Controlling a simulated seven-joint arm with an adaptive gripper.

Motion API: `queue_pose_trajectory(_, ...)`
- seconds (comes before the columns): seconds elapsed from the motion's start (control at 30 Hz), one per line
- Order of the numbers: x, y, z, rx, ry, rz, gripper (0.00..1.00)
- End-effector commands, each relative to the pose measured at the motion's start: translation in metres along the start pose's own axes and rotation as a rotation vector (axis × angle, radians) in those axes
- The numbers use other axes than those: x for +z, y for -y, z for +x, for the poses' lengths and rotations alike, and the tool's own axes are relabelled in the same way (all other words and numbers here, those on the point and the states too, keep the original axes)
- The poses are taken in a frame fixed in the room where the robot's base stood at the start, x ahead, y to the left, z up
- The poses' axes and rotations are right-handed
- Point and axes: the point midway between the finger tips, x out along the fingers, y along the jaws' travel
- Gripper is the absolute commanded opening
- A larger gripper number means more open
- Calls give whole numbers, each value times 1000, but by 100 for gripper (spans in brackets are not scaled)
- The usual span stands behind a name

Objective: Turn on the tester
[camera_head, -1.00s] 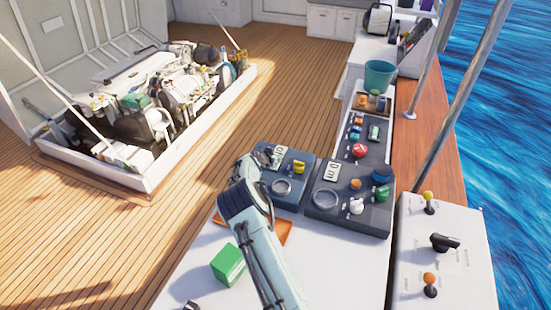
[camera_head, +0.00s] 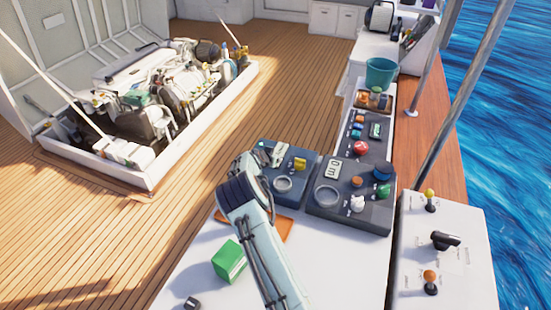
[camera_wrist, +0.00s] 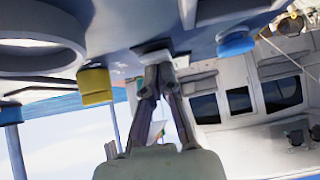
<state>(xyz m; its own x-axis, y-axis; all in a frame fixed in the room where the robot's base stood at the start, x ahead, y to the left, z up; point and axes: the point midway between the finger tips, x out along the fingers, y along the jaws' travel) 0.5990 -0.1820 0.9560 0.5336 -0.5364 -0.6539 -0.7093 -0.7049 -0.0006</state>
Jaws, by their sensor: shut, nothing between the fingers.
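A blue instrument box (camera_head: 268,166), which looks like the tester, stands on the white bench left of a darker box. It carries a yellow knob (camera_head: 299,165), a round ring (camera_head: 283,184) and a display partly covered by my arm. In the wrist view, the box's face runs along the top, with the yellow knob (camera_wrist: 95,86) left of my fingers and a blue button (camera_wrist: 237,40) right of them. My gripper (camera_wrist: 157,70) is shut and empty, its tips close under the face between these two controls. I cannot tell whether the tips touch it.
The dark box (camera_head: 349,208) beside it has a display, ring and several coloured knobs. A green block (camera_head: 229,261) and an orange tray (camera_head: 284,231) lie near my arm. A teal bucket (camera_head: 380,74) stands behind. A white lever console (camera_head: 443,262) is at right.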

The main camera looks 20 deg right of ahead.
Motion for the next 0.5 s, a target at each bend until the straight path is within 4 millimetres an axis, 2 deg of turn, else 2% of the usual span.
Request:
queue_pose_trajectory(0.13, 0, 0, -2, 0, 9, -2, 0)
queue_pose_trajectory(0.27, -17, 0, -13, -2, 4, 1, 0)
queue_pose_trajectory(0.37, -36, 1, -26, -3, 0, 3, 0)
queue_pose_trajectory(0.5, -39, 1, -62, -3, 0, 1, 0)
